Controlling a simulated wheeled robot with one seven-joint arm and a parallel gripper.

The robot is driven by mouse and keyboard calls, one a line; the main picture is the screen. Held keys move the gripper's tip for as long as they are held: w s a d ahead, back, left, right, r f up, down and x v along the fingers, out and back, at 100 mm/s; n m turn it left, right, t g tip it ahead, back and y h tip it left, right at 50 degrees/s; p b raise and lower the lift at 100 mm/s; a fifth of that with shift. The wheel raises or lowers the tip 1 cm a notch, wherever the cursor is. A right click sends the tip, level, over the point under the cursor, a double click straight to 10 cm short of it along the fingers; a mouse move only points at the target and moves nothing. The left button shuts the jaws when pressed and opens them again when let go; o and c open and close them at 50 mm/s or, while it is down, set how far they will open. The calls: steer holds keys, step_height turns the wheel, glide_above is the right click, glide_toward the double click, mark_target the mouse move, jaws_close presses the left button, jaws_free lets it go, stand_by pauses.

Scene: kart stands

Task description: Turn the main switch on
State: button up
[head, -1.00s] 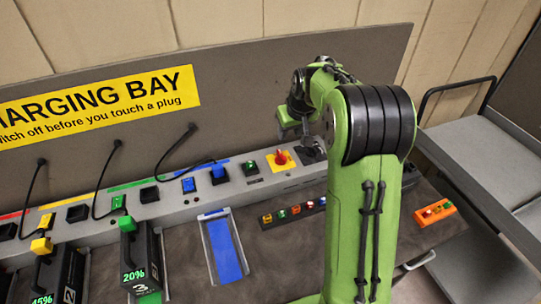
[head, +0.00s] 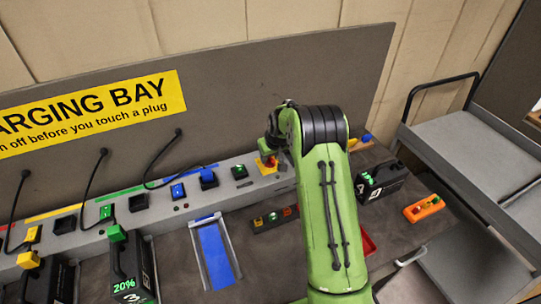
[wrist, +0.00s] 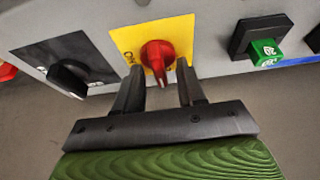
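The main switch is a red knob (wrist: 157,58) on a yellow plate (wrist: 118,42) in the wrist view, with its handle tilted slightly. Small lettering on the plate is partly readable at the left. In the head view the yellow plate (head: 262,168) sits on the grey rail, partly covered by my arm. My gripper (wrist: 158,68) is open, with one dark finger on each side of the knob's lower end. Nothing is seen clamped, and I cannot tell whether either finger touches the knob. In the head view my gripper is mostly hidden.
A black rotary knob (wrist: 68,78) on a dark plate is left of the switch in the wrist view. A black socket with a green piece (wrist: 264,50) is at the right.

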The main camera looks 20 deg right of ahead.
jaws_close()
